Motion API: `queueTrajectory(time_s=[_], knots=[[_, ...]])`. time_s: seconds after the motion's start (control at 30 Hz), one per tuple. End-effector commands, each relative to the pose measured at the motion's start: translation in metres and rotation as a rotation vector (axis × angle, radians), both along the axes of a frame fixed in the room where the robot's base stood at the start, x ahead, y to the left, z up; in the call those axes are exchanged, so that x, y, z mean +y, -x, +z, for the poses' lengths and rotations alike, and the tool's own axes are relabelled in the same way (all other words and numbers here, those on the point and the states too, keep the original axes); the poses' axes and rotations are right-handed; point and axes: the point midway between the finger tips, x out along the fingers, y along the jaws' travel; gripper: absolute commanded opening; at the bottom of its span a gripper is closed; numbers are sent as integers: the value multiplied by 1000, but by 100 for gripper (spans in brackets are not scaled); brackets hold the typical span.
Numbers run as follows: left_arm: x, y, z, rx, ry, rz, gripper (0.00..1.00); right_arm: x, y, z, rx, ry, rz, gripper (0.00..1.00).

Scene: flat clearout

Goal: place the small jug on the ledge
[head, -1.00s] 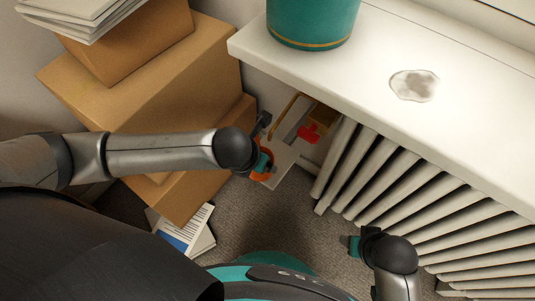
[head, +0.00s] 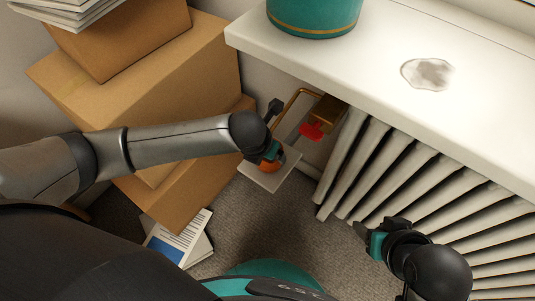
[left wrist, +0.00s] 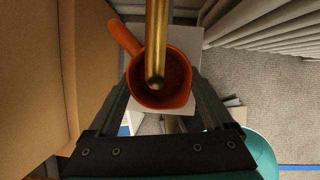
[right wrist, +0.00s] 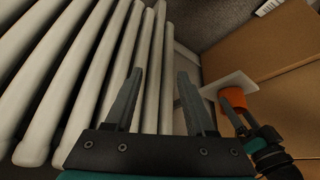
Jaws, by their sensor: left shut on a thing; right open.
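The small orange jug (head: 271,166) shows in the head view at the end of my left arm. My left gripper (head: 273,156) is shut on it. In the left wrist view I look down into the open jug (left wrist: 178,76), between the fingers, its handle toward the upper left. A small white ledge (head: 262,180) lies below the jug in the head view; it also shows in the right wrist view (right wrist: 238,80). I cannot tell whether the jug touches it. My right gripper (head: 368,232) is open and empty beside the radiator; its spread fingers fill the right wrist view (right wrist: 160,75).
A brass pipe (left wrist: 157,30) crosses in front of the jug. A red valve handle (head: 311,131) is near the jug. The white radiator (head: 385,180) stands under the windowsill (head: 375,75). Cardboard boxes (head: 150,75) are stacked at left.

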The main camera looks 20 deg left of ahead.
Motion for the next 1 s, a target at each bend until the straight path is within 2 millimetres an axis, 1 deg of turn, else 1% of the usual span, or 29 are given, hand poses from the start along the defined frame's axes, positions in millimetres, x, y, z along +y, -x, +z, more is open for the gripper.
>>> queueTrajectory(time_s=[0.33, 0.37, 0.47, 0.5, 0.77, 0.87, 1.0], knots=[[0, 0, -1, -1, 0, 0, 22, 0, 0, 1, -4, -2, 1, 55], [0, 0, -1, 0, 0, 0, 87, 0, 0, 1, -4, -2, 1, 55], [0, 0, -1, -1, 0, 0, 98, 0, 0, 1, -4, -2, 1, 55], [0, 0, -1, -1, 0, 0, 100, 0, 0, 1, -4, -2, 1, 55], [0, 0, 0, -1, 0, 0, 100, 0, -1, 1, -5, -2, 1, 55], [0, 2, 7, -1, 0, 0, 100, -1, 0, -1, 14, 4, -3, 55], [2, 8, 23, -1, 0, 0, 100, -6, 4, -12, 73, 22, -12, 55]])
